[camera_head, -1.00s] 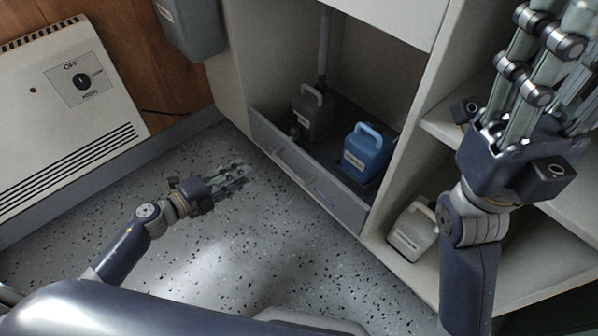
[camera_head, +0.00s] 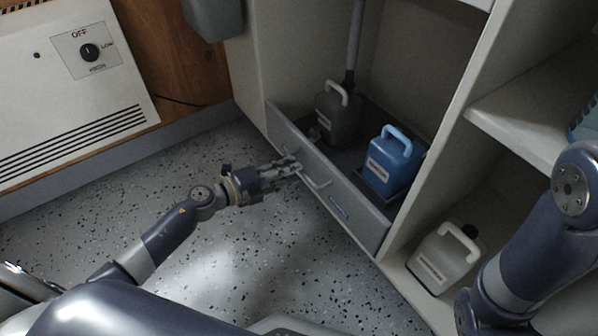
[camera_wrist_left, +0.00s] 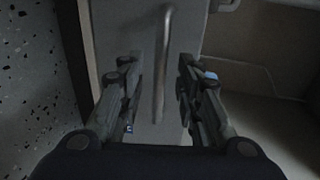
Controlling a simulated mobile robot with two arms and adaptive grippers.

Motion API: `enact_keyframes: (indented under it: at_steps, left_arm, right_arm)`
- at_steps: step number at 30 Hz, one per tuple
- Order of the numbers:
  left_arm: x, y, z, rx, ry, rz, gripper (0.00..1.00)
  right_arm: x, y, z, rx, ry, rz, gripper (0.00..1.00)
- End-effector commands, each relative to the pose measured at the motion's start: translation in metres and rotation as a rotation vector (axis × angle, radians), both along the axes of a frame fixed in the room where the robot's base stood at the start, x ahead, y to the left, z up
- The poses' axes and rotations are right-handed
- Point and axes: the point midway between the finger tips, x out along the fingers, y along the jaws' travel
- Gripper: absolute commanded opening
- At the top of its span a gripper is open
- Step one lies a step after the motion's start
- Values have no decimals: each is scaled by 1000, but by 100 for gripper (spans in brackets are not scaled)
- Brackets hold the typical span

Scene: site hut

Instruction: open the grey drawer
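The grey drawer (camera_head: 362,215) is at the bottom of the white cabinet, its front about in line with the cabinet's edge. Its pale bar handle (camera_head: 316,182) is on the front. My left gripper (camera_head: 290,165) is at the drawer front, beside the handle. In the left wrist view the handle (camera_wrist_left: 164,60) stands upright between the two spread fingers of the left gripper (camera_wrist_left: 160,95), with gaps on both sides. Of my right arm only links show at the right edge; its gripper is out of view.
A grey jug (camera_head: 337,118) and a blue jug (camera_head: 390,165) stand in the drawer. A whitish jug (camera_head: 443,262) stands in the compartment to the right. A heater (camera_head: 75,85) is on the left wall. The speckled floor before the drawer is clear.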

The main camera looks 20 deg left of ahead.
Motion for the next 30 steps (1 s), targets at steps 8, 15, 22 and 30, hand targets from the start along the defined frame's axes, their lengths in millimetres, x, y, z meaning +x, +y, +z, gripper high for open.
enact_keyframes:
  at_steps: [8,15,22,30]
  left_arm:
    - [26,-20,-8,-1,0,1,32]
    - [30,-23,-8,0,1,0,32]
    - [30,-23,-8,0,1,0,7]
    - [29,-23,-8,0,2,0,0]
  right_arm:
    - [-6,0,-10,-1,-16,-1,40]
    - [-6,0,-10,-1,-16,-1,40]
    - [-6,1,-10,-1,-16,-1,40]
    - [-7,1,-10,-1,-17,-1,40]
